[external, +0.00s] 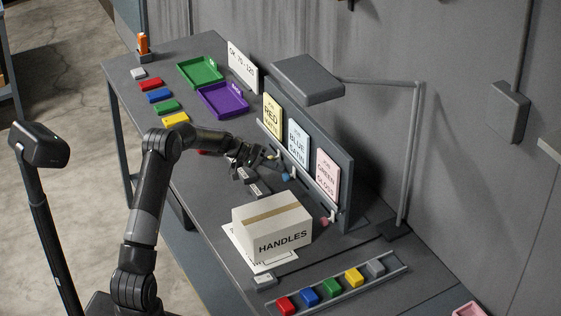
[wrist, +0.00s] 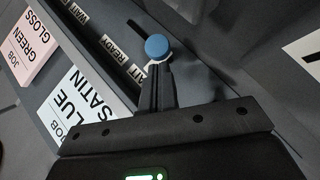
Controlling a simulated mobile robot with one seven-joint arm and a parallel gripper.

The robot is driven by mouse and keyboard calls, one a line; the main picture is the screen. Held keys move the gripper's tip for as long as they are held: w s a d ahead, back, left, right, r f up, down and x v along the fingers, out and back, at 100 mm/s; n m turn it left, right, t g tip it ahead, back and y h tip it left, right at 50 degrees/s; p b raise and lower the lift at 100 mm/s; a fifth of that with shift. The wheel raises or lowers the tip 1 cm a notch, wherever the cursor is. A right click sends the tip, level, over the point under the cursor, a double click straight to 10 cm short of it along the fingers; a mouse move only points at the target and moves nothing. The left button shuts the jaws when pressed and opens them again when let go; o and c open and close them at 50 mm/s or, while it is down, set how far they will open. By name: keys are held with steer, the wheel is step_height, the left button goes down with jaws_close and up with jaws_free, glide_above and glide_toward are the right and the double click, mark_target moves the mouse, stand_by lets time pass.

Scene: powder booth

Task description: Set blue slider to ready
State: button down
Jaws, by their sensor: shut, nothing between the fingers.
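The blue slider's round knob (wrist: 157,47) stands just beyond my fingertips in the wrist view. It also shows in the external view (external: 285,176), below the light blue BLUE SATIN card (external: 297,143). My gripper (wrist: 158,68) is shut and empty, with its fingertips right at the knob; I cannot tell whether they touch it. A READY label (wrist: 112,50) sits on the rail to the knob's left. A partly hidden label ending in "IT" (wrist: 137,72) lies nearer my fingers, and the knob appears closer to this label than to READY.
The upright card board (external: 346,190) also carries a yellow RED SATIN card (external: 272,115) and a pink GREEN GLOSS card (external: 326,175). A HANDLES box (external: 272,228) stands in front. A lamp (external: 307,80) overhangs the board. Green (external: 200,72) and purple (external: 222,100) trays lie farther back.

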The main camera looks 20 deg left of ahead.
mark_target(287, 180)
steer(key=s+d, duration=0.5)
steer(key=shift+s+d, duration=0.3)
steer(key=w+a+r, duration=0.2)
steer(key=w+a, duration=0.1)
steer(key=shift+r, duration=0.25)
steer(key=v, duration=0.9)
steer(key=shift+s+a, duration=0.25)
steer(key=shift+r, duration=0.1)
